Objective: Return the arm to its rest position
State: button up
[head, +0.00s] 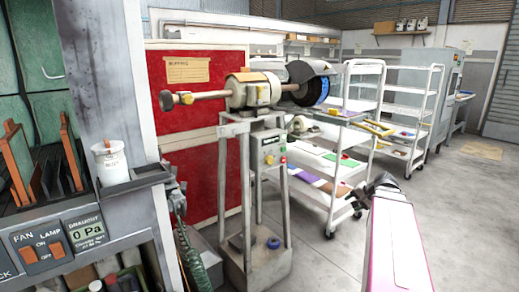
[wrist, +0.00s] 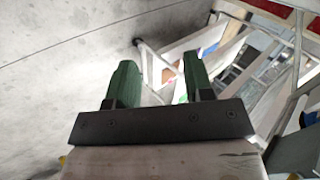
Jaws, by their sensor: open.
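My arm reaches into the lower right of the head view, over the floor. My gripper (wrist: 161,75) shows in the wrist view with two green fingers apart and nothing between them. In the head view a dark part at the far end of my arm (head: 383,183) shows, but its fingers cannot be made out. Beyond the fingers in the wrist view are grey floor and part of a white shelf cart. The gripper appears to touch nothing.
A buffing machine (head: 255,92) on a metal stand (head: 232,190) is left of my arm, before a red panel (head: 195,120). White shelf carts (head: 345,160) stand behind. A grey cabinet with switches (head: 60,245) and a white cup (head: 111,163) are at left. Floor at right (head: 470,220) is clear.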

jog(key=s+a+f+n+g+h, duration=0.2)
jog(key=s+a+f+n+g, duration=0.1)
jog(key=a+f, duration=0.5)
jog(key=s+a+f+n+g+h, duration=0.3)
jog(key=s+a+f+n, duration=0.1)
jog(key=s+a+f, duration=0.3)
jog(key=a+f, duration=0.2)
jog(key=a, duration=0.2)
jog(key=shift+s+a+f+n+g, duration=0.3)
jog(key=shift+s+a+n, duration=0.05)
jog(key=shift+a+n, duration=0.05)
